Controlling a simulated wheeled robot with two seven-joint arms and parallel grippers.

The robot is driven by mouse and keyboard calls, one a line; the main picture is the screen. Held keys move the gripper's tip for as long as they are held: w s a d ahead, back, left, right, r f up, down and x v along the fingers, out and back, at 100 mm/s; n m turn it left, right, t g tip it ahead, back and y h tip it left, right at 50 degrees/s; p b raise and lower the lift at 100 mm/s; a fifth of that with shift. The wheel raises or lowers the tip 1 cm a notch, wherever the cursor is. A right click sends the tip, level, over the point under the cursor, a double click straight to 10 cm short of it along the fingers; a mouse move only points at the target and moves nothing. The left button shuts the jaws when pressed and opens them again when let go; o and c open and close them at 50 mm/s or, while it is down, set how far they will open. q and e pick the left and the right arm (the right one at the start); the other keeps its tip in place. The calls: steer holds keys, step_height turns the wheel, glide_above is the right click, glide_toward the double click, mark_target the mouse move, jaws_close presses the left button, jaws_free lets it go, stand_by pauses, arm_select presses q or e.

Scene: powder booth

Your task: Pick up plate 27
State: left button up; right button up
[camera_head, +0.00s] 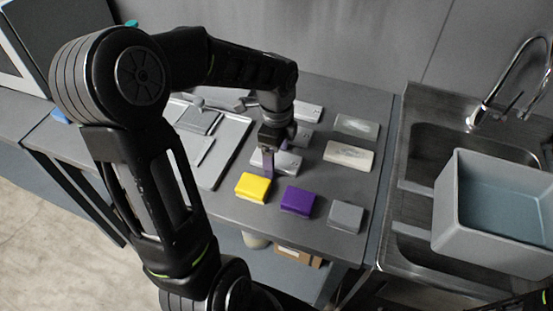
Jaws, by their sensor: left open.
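Several small plates lie in rows on the grey table; no number is readable, so I cannot tell which is plate 27. The front row has a yellow plate (252,188), a purple plate (298,201) and a grey plate (345,216). Behind them are a light grey plate (287,163), a cream plate (348,155), a pale greenish plate (357,127) and a whitish plate (308,112). My left gripper (269,166) is open, pointing down at the light grey plate behind the yellow one. It partly hides that plate; contact is unclear. My right gripper is not in view.
A metal tray (234,137) with flat pieces lies left of the plates, partly behind my left arm. At right stand a steel sink (412,150) with a faucet (490,98) and a large grey bin (448,218). A wall closes the back.

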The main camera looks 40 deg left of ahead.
arm_select(q)
steer(key=shift+c, duration=0.2)
jaws_close()
stand_by(0.8)
